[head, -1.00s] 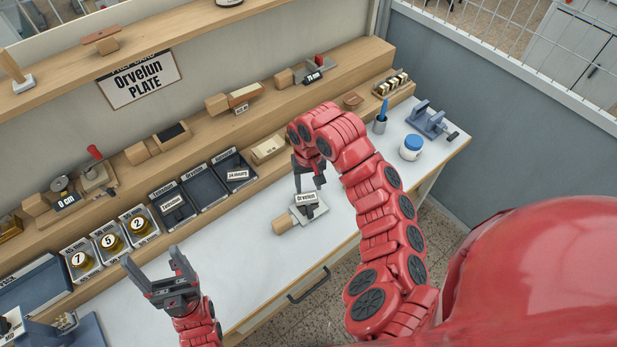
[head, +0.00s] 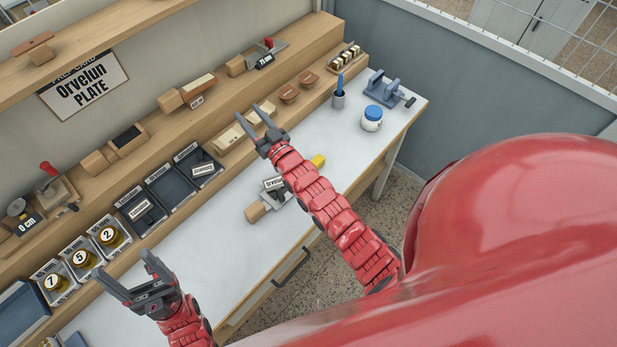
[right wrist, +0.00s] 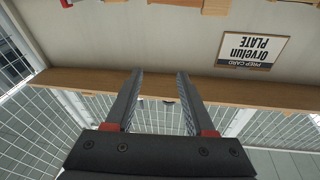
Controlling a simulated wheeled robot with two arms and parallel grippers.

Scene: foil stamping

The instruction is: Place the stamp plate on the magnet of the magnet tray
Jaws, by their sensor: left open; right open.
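The stamp plate (head: 272,184), with a white "Orvelun" label, sits on a small grey tray with a wooden handle (head: 256,212), which appears to be the magnet tray, on the white worktop. My right forearm partly covers them, and the magnet is hidden. My right gripper (head: 252,116) is open and empty, raised beyond the plate and apart from it. In the right wrist view its spread fingers (right wrist: 158,82) have nothing between them. My left gripper (head: 122,266) is open and empty above the worktop at lower left.
Plate bins stand along the back; the middle one (head: 172,190) is empty, with labelled plates in its neighbours. A yellow item (head: 318,160) lies beside my right forearm. A blue-lidded jar (head: 372,118) and a pen cup (head: 338,100) stand at right. The front worktop is clear.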

